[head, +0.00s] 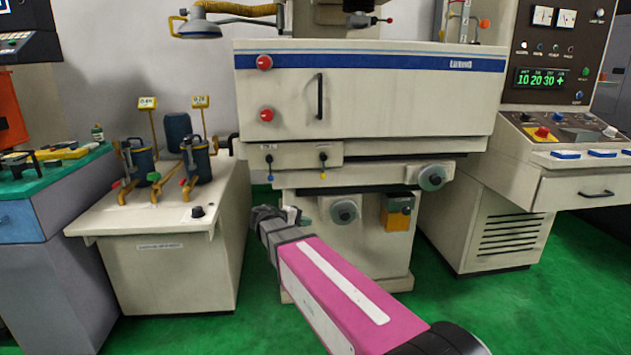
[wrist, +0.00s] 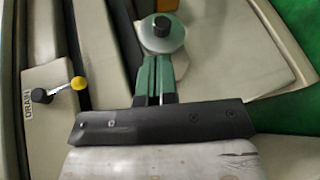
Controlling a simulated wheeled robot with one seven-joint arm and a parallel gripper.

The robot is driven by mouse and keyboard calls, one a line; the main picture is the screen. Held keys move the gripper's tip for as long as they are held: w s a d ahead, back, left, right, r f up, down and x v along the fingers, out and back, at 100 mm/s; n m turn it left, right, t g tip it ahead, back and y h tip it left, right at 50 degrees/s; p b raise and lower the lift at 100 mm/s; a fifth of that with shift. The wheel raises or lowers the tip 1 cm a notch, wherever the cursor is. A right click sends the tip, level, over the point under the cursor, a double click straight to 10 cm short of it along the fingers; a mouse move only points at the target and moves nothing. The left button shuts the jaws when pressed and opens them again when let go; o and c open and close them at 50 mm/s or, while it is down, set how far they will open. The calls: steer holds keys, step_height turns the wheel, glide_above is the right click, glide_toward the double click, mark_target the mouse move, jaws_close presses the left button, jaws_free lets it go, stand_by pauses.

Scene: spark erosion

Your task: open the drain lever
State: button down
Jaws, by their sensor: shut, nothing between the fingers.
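The drain lever (wrist: 60,90) shows at the left of the wrist view beside a "DRAIN" label. It has a black hub, a thin metal arm and a yellow ball end. In the head view, a matching yellow-ended lever (head: 323,165) hangs down on the strip under the machine's big front cover. My gripper (wrist: 155,75) has its green fingers together and empty. It is apart from the lever, which lies to the left of the fingers in the wrist view. In the head view my gripper (head: 291,214) is low, below and left of the lever.
A blue-ended lever (head: 268,165) sits left of the yellow one. A round handwheel (wrist: 162,33) is just beyond my fingertips in the wrist view. A yellow box (head: 398,213) is on the machine's column. A bench with two filter pots (head: 140,165) stands left. Green floor is open in front.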

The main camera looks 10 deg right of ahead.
steer(key=w+a+r+t+h, duration=0.3)
steer(key=a+r, duration=0.4)
steer(key=r, duration=0.3)
steer(key=shift+w+a+r+h, duration=0.2)
steer(key=shift+w+r+h, duration=0.1)
steer(key=shift+w+h, duration=0.25)
steer(key=shift+w+d, duration=0.1)
steer(key=shift+d, duration=0.05)
glide_toward(323, 166)
steer(key=w+d+f, duration=0.3)
steer(key=d+f, duration=0.1)
steer(key=d, duration=0.2)
steer(key=shift+s+d+r, duration=0.1)
steer(key=shift+r, duration=0.05)
steer(key=shift+d+n, duration=0.1)
steer(key=shift+n, duration=0.2)
